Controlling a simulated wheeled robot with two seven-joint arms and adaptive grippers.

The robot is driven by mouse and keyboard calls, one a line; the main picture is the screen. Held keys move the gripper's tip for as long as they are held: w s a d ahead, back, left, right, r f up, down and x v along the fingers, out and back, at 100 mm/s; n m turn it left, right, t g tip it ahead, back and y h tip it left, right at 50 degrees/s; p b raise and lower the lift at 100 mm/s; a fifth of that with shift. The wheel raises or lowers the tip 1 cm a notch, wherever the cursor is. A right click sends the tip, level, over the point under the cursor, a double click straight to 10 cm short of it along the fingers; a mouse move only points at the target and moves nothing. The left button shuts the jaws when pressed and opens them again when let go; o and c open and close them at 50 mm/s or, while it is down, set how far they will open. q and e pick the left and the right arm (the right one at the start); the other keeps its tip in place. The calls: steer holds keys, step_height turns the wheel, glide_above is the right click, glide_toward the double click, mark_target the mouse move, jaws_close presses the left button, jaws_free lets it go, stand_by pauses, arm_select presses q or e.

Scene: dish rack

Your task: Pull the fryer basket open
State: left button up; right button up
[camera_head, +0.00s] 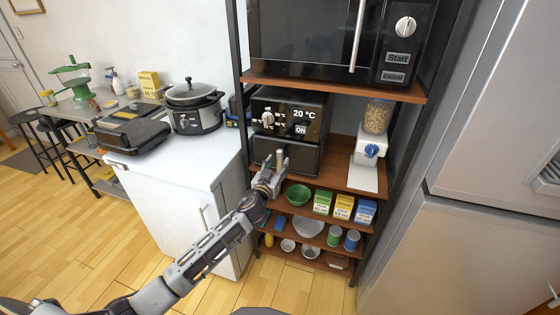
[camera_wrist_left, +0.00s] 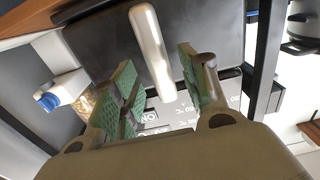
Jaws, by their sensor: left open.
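The air fryer (camera_head: 289,112), dark with a dial, a "20 °C" display and an ON button, stands on the brown shelf below the microwave. Its fryer basket (camera_head: 300,159) is the dark front under the panel and looks closed. The pale basket handle (camera_head: 280,160) stands out from that front. My left gripper (camera_head: 269,174) is at the handle, partly covering the basket's left side. In the left wrist view, the open fingers (camera_wrist_left: 160,85) with green pads lie on either side of the handle (camera_wrist_left: 146,40), with gaps visible. My right gripper is not in view.
The microwave (camera_head: 315,35) is above. A cereal dispenser (camera_head: 371,135) stands right of the fryer. Lower shelves hold a green bowl (camera_head: 298,194), boxes and cans. A white counter (camera_head: 180,160) with a slow cooker (camera_head: 194,107) is left. The fridge (camera_head: 480,230) is right.

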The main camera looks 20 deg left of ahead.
mark_target(279, 162)
arm_select(q)
steer(key=shift+w, duration=1.7)
steer(key=shift+c, duration=0.2)
jaws_close()
